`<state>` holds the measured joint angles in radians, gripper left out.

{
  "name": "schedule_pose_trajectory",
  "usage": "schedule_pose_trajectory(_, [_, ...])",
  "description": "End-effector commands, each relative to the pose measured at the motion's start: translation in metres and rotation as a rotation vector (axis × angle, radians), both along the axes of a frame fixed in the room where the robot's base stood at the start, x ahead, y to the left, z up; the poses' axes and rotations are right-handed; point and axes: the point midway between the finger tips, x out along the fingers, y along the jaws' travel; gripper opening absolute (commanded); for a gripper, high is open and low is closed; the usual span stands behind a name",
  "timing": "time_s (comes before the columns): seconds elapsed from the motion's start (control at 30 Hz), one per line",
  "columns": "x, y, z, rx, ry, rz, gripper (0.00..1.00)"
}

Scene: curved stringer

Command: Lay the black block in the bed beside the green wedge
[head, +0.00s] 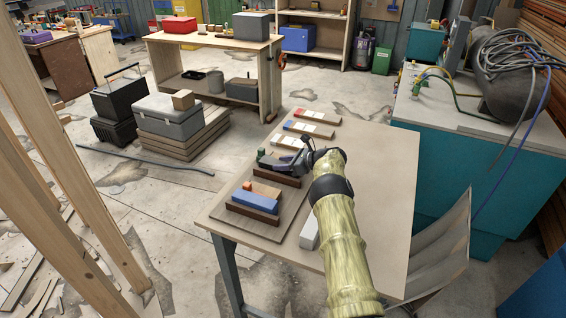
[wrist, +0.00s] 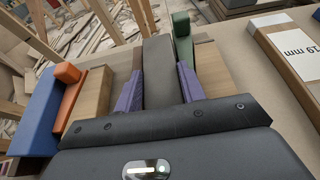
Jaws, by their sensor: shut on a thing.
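My gripper (head: 284,160) is over the far part of the bed, a brown board (head: 286,211) with dark rails. In the wrist view its purple fingers (wrist: 158,84) are shut on the sides of the black block (wrist: 158,62), which looks dark grey and points away from me. The green wedge (wrist: 182,38) stands just right of the block, very close to it; it also shows in the head view (head: 262,154), at the bed's far left. I cannot tell whether the block rests on the bed. In the head view my gripper mostly hides it.
A blue block (head: 255,201), a tan wood block (head: 266,189) and a small orange piece (wrist: 68,73) lie in the nearer bed. A light grey bar (head: 309,232) lies beside the board. Labelled cards (head: 308,130) lie at the table's far end. The table's right side is clear.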

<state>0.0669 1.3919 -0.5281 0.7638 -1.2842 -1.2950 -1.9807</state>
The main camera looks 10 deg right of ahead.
Motion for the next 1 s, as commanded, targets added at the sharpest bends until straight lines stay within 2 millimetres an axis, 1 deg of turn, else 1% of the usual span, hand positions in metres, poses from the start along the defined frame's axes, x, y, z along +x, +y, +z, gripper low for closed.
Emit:
schedule_pose_trajectory(0.23, [0.0, 0.0, -0.001, 0.0, -0.001, 0.0, 0.12])
schedule_pose_trajectory(0.27, [0.0, 0.0, -0.001, 0.0, 0.0, 0.0, 0.46])
schedule_pose_trajectory(0.33, [0.0, 0.0, -0.001, 0.0, 0.0, 0.0, 0.59])
schedule_pose_trajectory(0.37, [0.0, 0.0, -0.001, 0.0, 0.0, 0.0, 0.62])
schedule_pose_trajectory(0.73, [-0.001, -0.002, 0.001, -0.001, 0.001, -0.001, 0.62])
schedule_pose_trajectory(0.87, [-0.006, -0.011, 0.005, -0.001, 0.001, -0.002, 0.62])
schedule_pose_trajectory(1.0, [-0.018, -0.027, 0.013, 0.0, 0.0, -0.003, 0.62])
